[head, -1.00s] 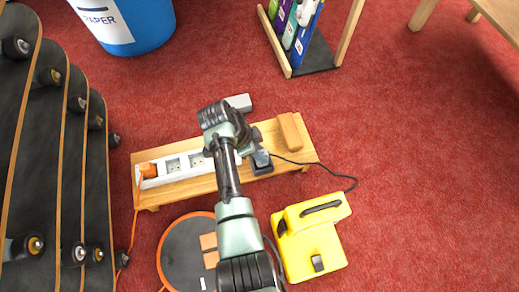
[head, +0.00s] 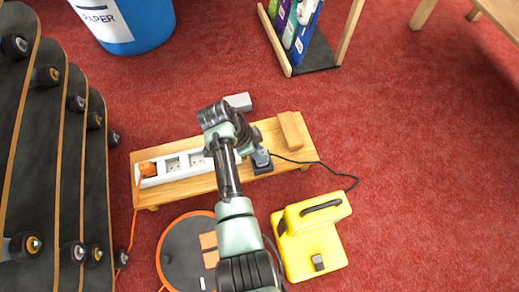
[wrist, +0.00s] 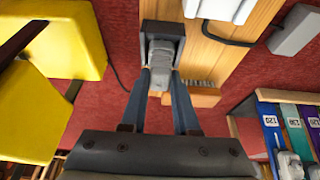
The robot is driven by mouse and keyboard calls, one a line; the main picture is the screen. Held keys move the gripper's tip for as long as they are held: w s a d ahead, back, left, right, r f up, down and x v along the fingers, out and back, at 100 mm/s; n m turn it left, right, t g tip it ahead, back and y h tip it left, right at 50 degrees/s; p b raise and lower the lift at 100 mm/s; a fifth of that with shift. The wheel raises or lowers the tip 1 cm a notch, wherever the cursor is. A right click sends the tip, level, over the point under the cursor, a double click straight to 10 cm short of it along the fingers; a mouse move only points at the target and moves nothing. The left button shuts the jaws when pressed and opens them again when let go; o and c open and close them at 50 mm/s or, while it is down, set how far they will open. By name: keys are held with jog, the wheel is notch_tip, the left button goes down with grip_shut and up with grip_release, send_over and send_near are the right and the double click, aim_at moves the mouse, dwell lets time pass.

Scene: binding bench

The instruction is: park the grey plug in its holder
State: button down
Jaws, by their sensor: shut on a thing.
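The grey plug (wrist: 160,58) is between my gripper's two fingers (wrist: 160,82) in the wrist view, and the fingers are shut on it. The plug's far end is at the dark, square-edged holder (wrist: 177,30), with the holder's walls showing around it. I cannot tell how deep the plug sits. In the head view the grey plug (head: 261,156) shows just right of my wrist, at the dark holder (head: 263,169) on the wooden bench (head: 190,188). My gripper's fingers are hidden there by my arm.
A white socket strip (head: 185,165) with an orange plug (head: 147,169) lies on the bench, left of my wrist. A wooden block (head: 290,130) stands at the right end. A black cable (head: 335,175) runs toward a yellow case (head: 312,240). Skateboards (head: 70,170) stand left.

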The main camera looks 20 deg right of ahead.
jog(key=shift+f+b, duration=0.3)
jog(key=shift+f, duration=0.2)
dwell(0.8)
jog(key=c, duration=0.6)
grip_release()
jog(key=p+v, duration=0.9)
jog(key=v, duration=0.4)
jog(key=shift+d, duration=0.1)
